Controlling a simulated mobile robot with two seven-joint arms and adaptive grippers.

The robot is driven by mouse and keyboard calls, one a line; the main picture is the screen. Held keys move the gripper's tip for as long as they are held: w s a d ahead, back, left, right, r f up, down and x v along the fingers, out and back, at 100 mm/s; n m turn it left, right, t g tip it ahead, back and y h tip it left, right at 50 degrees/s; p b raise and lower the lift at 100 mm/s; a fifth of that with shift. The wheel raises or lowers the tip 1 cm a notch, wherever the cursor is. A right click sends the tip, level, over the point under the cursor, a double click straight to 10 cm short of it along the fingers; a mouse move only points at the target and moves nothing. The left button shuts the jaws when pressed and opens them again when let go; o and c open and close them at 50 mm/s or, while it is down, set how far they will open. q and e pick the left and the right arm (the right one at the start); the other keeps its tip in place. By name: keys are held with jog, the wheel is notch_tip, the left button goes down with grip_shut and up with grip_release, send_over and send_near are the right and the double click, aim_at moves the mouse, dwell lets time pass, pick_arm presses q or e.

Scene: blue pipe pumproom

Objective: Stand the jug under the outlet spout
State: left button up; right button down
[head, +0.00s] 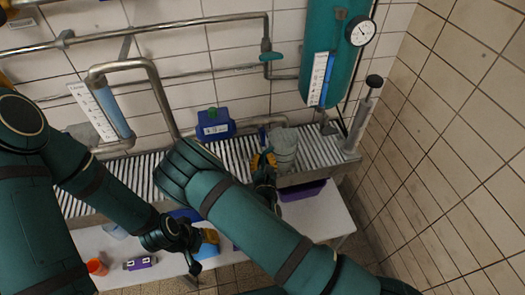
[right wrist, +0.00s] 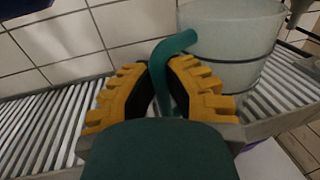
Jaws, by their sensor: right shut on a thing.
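The jug (head: 285,150) is a pale translucent vessel on or just above the right part of the ribbed metal drainer. In the right wrist view the jug (right wrist: 235,42) looks upright, and its teal handle (right wrist: 172,44) runs between the yellow finger pads. My right gripper (head: 264,161) is shut on that handle. A small fitting (head: 327,127) hangs below the teal tank, up and right of the jug. A grey bent pipe (head: 157,82) comes down left of it; its lower end is hidden. I cannot tell which is the outlet spout. My left gripper (head: 192,250) is low over the white table; its jaw state is unclear.
A blue box (head: 215,124) stands behind the drainer (head: 232,151), left of the jug. A hand pump (head: 364,112) stands at the drainer's right end, near the tiled wall. An orange cup (head: 97,267) and a purple item (head: 140,263) are on the white table (head: 318,213).

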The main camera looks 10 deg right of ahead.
jog(key=w, duration=0.1)
jog(key=w+f, duration=0.1)
jog(key=w, duration=0.1)
jog(key=w+b, duration=0.1)
jog(key=shift+w+d+f, duration=0.15)
jog(key=shift+w+d, duration=0.2)
jog(key=shift+w, duration=0.05)
jog(key=shift+f, duration=0.2)
jog(key=c, duration=1.1)
grip_release()
